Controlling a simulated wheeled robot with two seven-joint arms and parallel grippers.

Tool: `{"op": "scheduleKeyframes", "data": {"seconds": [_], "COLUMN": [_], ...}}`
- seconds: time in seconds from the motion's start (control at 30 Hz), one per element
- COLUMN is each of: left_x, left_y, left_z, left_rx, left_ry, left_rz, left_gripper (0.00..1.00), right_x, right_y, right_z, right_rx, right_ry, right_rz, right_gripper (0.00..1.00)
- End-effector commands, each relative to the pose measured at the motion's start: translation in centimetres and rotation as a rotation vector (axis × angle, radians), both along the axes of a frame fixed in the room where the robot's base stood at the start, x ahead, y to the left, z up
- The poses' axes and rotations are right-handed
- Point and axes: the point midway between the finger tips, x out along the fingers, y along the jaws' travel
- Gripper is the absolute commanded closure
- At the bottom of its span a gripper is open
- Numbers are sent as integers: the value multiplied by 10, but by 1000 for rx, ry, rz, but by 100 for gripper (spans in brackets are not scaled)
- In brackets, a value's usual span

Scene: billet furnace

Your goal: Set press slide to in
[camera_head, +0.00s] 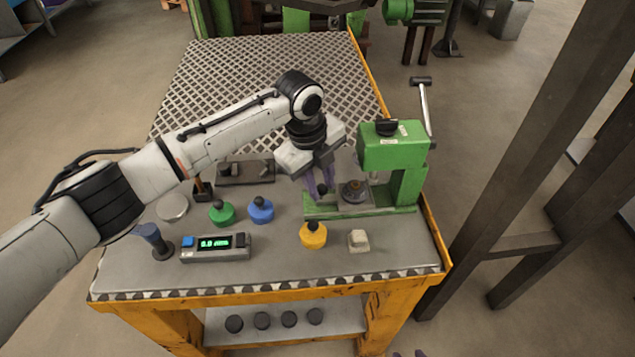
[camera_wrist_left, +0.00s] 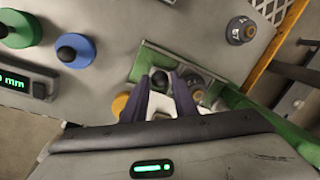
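The green press (camera_head: 393,150) stands at the right side of the table, with a lever at its top right. Its low green base (camera_head: 390,211) carries a slide with a round grey die (camera_head: 354,191) and a black knob (camera_head: 322,188) at its left end. My left gripper (camera_head: 319,184) points down over the knob, its purple fingers apart. In the left wrist view the knob (camera_wrist_left: 159,81) shows between the open fingertips; I cannot tell whether they touch it.
A yellow knobbed weight (camera_head: 313,236) and a pale block (camera_head: 359,241) lie in front of the press. Green (camera_head: 222,213) and blue (camera_head: 261,210) knobbed weights and a digital gauge (camera_head: 216,246) are to the left. A dark steel post (camera_head: 545,140) stands right of the table.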

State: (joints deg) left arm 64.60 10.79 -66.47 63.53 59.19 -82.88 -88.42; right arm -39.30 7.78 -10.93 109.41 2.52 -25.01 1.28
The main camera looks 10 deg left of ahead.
Motion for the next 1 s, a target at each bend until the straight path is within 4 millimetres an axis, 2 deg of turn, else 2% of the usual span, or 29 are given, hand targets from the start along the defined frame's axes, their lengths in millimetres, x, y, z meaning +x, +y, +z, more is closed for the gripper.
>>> {"op": "scheduleKeyframes", "data": {"seconds": [0.03, 0.07, 0.43, 0.57, 0.8, 1.0], "left_x": [0, 0, -1, -3, -9, -13], "left_y": [0, 0, 1, 3, 10, 13], "left_z": [0, 0, 6, 25, 71, 95], "left_rx": [0, 0, -2, -3, -1, 0], "left_ry": [0, 0, -1, -3, -3, 0], "left_rz": [0, 0, 1, 0, 0, 1], "left_gripper": [65, 60, 60, 60, 60, 60], "right_x": [0, 0, 0, 0, 0, 0], "right_y": [0, 0, 0, 0, 0, 0], "right_z": [0, 0, 0, 0, -2, -2], "right_rx": [0, 0, 0, 0, 0, 0], "right_ry": [0, 0, 0, 0, 0, 0], "right_rz": [0, 0, 0, 0, 0, 0], "right_gripper": [70, 70, 70, 70, 70, 70]}}
